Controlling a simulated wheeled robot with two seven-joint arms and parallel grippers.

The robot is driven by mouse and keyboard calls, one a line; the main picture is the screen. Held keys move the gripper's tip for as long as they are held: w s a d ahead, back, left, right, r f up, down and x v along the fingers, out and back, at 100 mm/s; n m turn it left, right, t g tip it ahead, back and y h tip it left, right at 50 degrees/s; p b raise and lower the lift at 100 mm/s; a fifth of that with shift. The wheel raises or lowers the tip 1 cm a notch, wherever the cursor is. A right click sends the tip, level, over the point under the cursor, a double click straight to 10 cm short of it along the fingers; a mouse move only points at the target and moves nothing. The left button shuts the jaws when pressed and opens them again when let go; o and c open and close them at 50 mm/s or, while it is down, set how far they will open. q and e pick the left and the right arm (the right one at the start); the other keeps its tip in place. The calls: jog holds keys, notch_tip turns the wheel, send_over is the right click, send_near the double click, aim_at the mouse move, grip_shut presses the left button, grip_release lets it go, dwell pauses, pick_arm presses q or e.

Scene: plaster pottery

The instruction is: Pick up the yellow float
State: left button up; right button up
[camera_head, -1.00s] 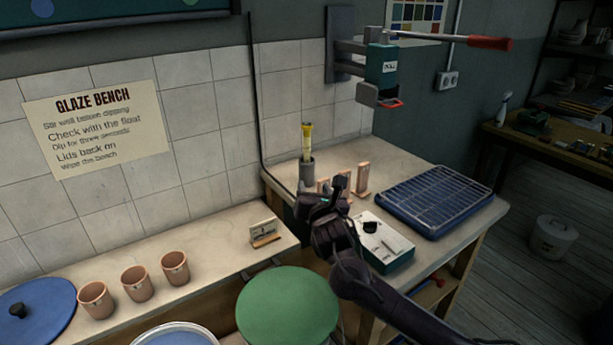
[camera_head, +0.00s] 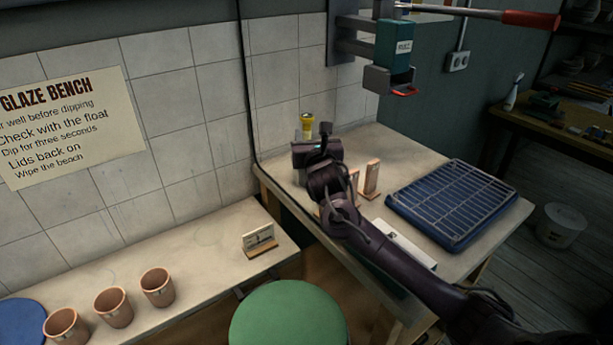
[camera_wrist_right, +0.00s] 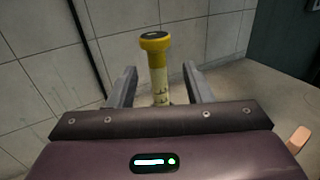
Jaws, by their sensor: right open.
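The yellow float (camera_head: 307,121) stands upright near the tiled wall at the back of the right bench; its lower part is hidden behind my right gripper in the head view. In the right wrist view the float (camera_wrist_right: 157,62) has a yellow top with a dark cap and a paler marked stem. My right gripper (camera_wrist_right: 162,88) is open, its two fingers on either side of the stem with gaps, apart from it as far as I can tell. In the head view my right gripper (camera_head: 316,145) is just in front of the float. My left gripper is not in view.
Small upright test tiles (camera_head: 370,178) stand right of my gripper. A blue rack tray (camera_head: 455,203) lies further right. A lever device (camera_head: 391,55) hangs on the wall above. Terracotta cups (camera_head: 113,306) and a green round lid (camera_head: 288,316) are at lower left.

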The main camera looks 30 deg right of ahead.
aim_at(308, 126)
jog(key=x, duration=0.1)
jog(key=b+x, duration=0.1)
jog(key=x, duration=0.2)
jog(key=shift+a+r+b, duration=0.2)
jog(key=shift+r+b, duration=0.05)
jog(key=shift+b, duration=0.15)
jog(key=shift+w+d, duration=0.1)
jog(key=shift+w, duration=0.4)
jog(key=shift+r, duration=0.2)
jog(key=c, duration=0.9)
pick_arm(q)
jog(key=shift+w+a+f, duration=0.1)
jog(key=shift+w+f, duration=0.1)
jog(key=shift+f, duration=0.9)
pick_arm(e)
jog(key=shift+c, duration=0.5)
jog(key=shift+r, duration=0.1)
